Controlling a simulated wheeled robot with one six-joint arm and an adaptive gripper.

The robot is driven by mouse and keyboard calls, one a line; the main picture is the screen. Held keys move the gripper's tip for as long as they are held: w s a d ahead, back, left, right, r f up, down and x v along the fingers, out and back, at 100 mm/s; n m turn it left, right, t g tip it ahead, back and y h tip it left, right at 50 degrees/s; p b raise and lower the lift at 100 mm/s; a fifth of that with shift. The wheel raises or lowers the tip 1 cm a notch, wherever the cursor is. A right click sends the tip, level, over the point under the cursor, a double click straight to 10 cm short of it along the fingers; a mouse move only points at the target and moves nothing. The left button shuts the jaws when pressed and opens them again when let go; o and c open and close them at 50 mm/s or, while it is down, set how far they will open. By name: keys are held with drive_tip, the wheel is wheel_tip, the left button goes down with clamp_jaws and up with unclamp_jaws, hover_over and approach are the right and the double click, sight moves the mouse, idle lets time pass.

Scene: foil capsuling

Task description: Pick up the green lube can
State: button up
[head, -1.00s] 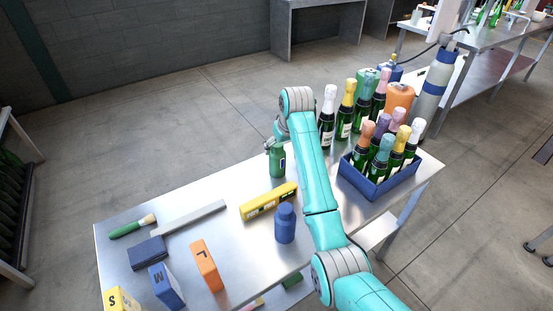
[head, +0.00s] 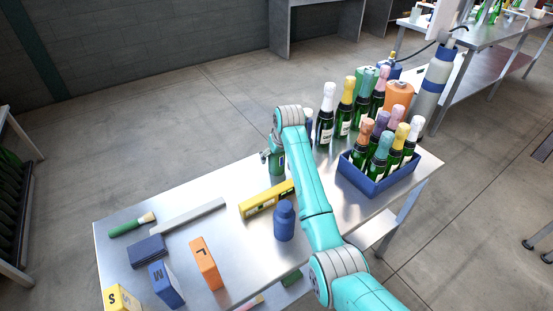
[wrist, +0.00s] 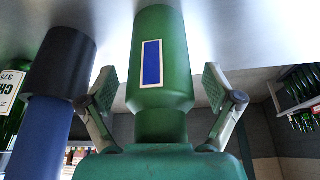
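The green lube can (head: 277,166) stands on the metal table in the head view, its top hidden by my gripper (head: 267,155). In the wrist view the green can (wrist: 160,30) fills the middle, with a blue label in a pale frame. The wrist picture is upside down, with the table top at its upper edge. My gripper (wrist: 159,86) is open there. One finger is on each side of the can near its narrower neck, with a visible gap on both sides.
A dark and blue container (wrist: 62,65) stands close beside the can in the wrist view. Several foil-topped bottles and a blue crate (head: 362,185) are at right.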

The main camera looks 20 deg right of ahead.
drive_tip(key=c, duration=1.5)
